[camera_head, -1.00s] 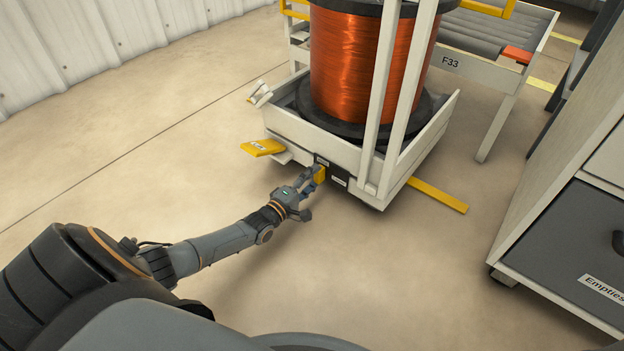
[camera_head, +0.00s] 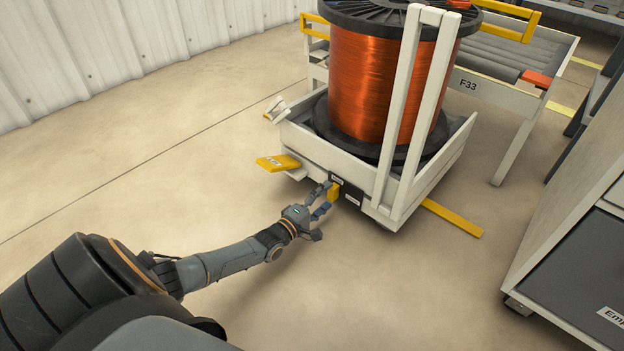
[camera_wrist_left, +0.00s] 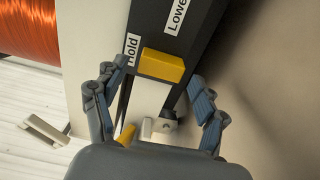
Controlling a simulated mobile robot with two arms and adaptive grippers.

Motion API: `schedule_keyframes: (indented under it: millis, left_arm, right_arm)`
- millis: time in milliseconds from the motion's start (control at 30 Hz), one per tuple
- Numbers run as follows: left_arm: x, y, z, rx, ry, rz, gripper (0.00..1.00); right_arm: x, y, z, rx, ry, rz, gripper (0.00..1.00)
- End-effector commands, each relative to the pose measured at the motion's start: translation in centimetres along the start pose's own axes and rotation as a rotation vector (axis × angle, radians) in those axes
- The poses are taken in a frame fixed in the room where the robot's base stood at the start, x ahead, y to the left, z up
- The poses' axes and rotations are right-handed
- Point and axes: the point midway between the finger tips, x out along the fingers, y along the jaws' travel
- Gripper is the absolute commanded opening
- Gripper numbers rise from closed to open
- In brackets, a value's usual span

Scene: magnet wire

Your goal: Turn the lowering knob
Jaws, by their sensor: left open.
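The lowering knob (camera_head: 335,191) is a small yellow bar on a dark panel at the front of the white spool cart (camera_head: 318,152). In the left wrist view the knob (camera_wrist_left: 162,65) lies crosswise, its left end beside the "Hold" label (camera_wrist_left: 131,50). The "Lower" label (camera_wrist_left: 177,17) is above it. My left gripper (camera_head: 325,199) is open just in front of the panel. In the left wrist view its fingers (camera_wrist_left: 158,74) stand on either side of the knob, with gaps showing. My right gripper is not in view.
A copper wire spool (camera_head: 375,85) stands on the cart. A yellow pedal (camera_head: 278,163) sticks out left of the knob, and a yellow bar (camera_head: 453,218) lies low at the right. A grey cabinet (camera_head: 575,255) stands at the right. The floor before the cart is clear.

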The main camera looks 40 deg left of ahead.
Motion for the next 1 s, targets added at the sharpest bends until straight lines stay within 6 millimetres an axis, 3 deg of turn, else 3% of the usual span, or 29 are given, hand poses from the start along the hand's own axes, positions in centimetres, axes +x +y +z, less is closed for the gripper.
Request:
schedule_keyframes:
  millis: [533,733,1000]
  left_arm:
    - [-9.6,-0.1,0.0,-0.001,0.000,-0.005,0.72]
    - [-11.2,-0.1,0.0,-0.001,0.000,-0.002,0.72]
    - [-11.4,0.0,0.0,-0.001,0.000,-0.002,0.72]
  right_arm:
    - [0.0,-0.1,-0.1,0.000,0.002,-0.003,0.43]
    - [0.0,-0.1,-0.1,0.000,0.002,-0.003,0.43]
    - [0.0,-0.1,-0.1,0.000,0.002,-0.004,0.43]
